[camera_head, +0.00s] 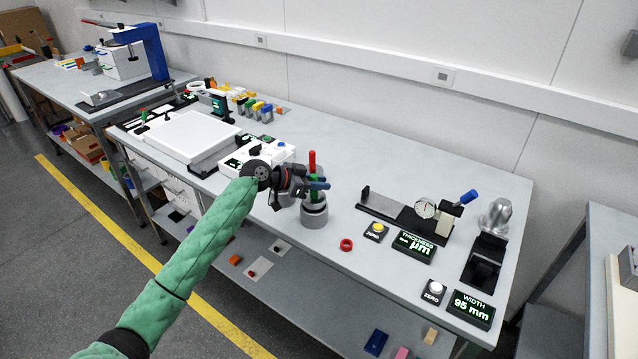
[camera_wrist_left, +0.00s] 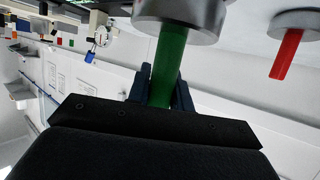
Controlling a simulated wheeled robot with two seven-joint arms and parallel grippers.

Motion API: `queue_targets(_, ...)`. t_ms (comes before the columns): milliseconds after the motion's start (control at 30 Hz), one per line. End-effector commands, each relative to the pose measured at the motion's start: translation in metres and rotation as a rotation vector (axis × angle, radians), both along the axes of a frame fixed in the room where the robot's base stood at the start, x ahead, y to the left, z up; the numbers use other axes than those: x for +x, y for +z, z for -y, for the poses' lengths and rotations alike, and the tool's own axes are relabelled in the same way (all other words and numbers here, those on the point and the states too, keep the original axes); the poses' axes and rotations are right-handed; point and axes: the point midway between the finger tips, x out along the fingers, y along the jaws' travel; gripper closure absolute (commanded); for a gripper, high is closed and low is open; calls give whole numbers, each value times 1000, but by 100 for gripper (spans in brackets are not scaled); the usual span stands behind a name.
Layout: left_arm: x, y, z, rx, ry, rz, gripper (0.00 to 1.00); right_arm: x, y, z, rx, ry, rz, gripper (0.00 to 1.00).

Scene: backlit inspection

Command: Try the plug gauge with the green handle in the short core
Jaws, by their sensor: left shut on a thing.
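The plug gauge with the green handle (camera_head: 315,189) stands upright above a grey cylinder (camera_head: 314,218) on the bench. My left gripper (camera_head: 318,183) is shut on the green handle. In the left wrist view the green handle (camera_wrist_left: 168,62) runs between the fingers to a wide grey round body (camera_wrist_left: 180,14). I cannot tell how deep the gauge sits in the cylinder. A red handle (camera_head: 312,160) rises just behind, and it shows apart in the left wrist view (camera_wrist_left: 287,52) on another grey round piece. Which grey piece is the short core is unclear. My right gripper is out of view.
A white box (camera_head: 279,152) stands behind the gripper. Bare bench lies behind the red handle.

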Motion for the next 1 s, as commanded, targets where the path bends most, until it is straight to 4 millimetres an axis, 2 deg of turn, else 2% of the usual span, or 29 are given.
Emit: queue_targets(1000,0,-11,0,-1,0,0,100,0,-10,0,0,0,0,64)
